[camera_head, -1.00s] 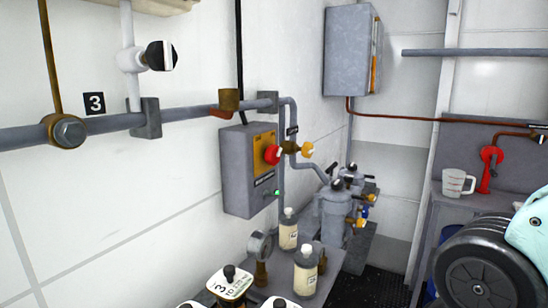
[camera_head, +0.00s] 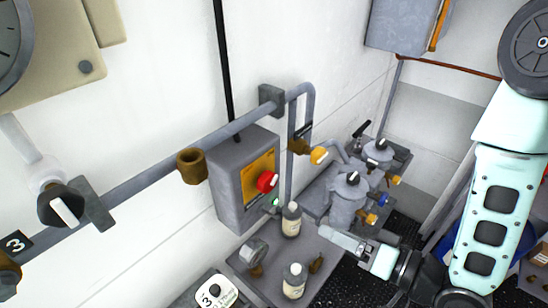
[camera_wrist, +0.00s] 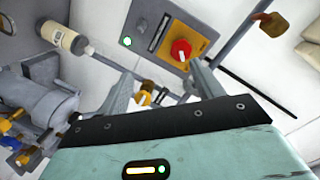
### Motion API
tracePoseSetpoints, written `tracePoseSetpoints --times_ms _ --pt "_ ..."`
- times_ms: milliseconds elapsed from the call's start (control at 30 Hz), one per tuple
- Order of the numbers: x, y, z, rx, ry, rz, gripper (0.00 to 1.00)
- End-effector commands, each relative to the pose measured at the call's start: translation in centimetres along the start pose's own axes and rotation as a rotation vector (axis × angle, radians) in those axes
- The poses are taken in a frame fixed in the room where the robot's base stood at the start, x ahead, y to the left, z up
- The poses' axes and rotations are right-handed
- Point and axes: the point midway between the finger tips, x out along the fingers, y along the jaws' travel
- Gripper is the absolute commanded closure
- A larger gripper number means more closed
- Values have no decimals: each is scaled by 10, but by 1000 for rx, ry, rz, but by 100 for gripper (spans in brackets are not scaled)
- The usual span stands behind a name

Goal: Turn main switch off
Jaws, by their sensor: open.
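The main switch is a red rotary knob (camera_head: 267,181) on the yellow plate of a grey wall box (camera_head: 228,184). A small green light glows below the knob. In the wrist view the red knob (camera_wrist: 181,50) sits on its yellow-orange plate (camera_wrist: 186,42), with a white mark on it, above and beyond my fingers. My gripper (camera_wrist: 160,85) is open, with its two grey fingers apart and nothing between them. The knob is apart from the fingers. In the head view my gripper (camera_head: 335,240) is to the lower right of the box, near the bottles.
A pipe with a yellow-handled valve (camera_head: 319,155) runs right of the box. Grey filter housings (camera_head: 349,200) stand behind my gripper.

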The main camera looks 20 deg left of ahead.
Motion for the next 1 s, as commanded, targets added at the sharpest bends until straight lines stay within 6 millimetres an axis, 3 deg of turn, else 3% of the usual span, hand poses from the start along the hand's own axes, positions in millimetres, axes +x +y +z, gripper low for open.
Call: tracePoseSetpoints --times_ms 100,267,533,1000 --pt "-12 -18 -12 79 63 -65 34" --pt "-15 -23 -15 122 102 -107 34" --pt "15 -23 -16 119 108 -114 34" --pt "38 -24 -18 118 107 -112 34"
